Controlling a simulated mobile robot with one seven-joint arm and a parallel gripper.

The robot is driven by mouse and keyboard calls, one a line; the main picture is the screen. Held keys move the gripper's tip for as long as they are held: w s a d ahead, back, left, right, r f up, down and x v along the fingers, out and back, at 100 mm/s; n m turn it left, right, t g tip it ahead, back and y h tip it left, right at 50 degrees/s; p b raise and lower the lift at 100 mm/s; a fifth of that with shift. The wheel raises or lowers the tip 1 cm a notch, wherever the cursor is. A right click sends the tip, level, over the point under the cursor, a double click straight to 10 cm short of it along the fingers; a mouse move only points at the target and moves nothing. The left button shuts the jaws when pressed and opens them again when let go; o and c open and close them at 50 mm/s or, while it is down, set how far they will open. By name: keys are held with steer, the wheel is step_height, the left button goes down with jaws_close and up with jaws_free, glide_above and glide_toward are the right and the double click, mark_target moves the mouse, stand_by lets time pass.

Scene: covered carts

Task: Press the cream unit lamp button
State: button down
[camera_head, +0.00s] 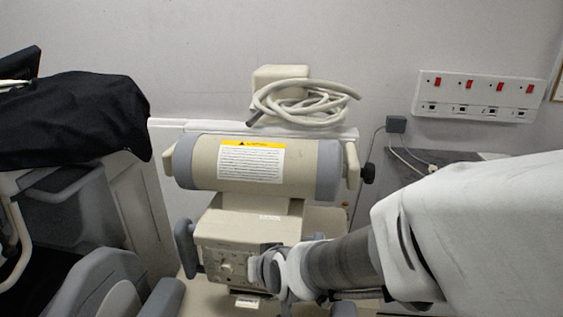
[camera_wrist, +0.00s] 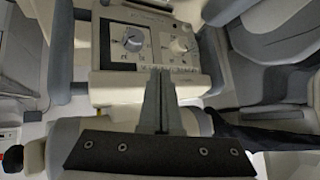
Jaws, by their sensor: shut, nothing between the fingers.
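The cream unit (camera_head: 245,228) stands in the middle of the head view, below a cream and grey cylinder with a yellow-topped label. Its front panel (camera_wrist: 112,48) shows in the wrist view with two round dials and a row of small marks or buttons beneath them. I cannot tell which small part is the lamp button. My gripper (camera_wrist: 157,72) is shut and empty, its fingertips over the lower middle of the panel, between and below the dials. Whether they touch it is unclear. In the head view my gripper (camera_head: 256,270) covers the panel's right part.
A coiled pale hose (camera_head: 305,105) lies above the cylinder (camera_head: 205,163). A black cover (camera_head: 75,120) drapes a cart at left, with grey padded parts (camera_head: 95,285) below it. A wall socket plate (camera_head: 475,97) with red switches is at right.

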steer(key=y+b, duration=0.1)
steer(key=b, duration=0.1)
glide_toward(216, 279)
steer(key=v, duration=0.4)
steer(key=s+a+f+t, duration=0.1)
steer(key=s+a+f, duration=0.1)
steer(key=a+f, duration=0.1)
steer(key=s+a+f+n+t+y+b, duration=0.1)
steer(key=s+a+f, duration=0.1)
steer(key=f, duration=0.3)
steer(key=shift+a+f, duration=0.35)
steer(key=shift+a, duration=0.3)
steer(key=shift+s, duration=0.1)
steer(key=w, duration=0.8)
steer(key=shift+w+d, duration=0.4)
steer(key=shift+w, duration=0.1)
stand_by(0.4)
steer(key=shift+w+b, duration=0.3)
steer(key=shift+b, duration=0.05)
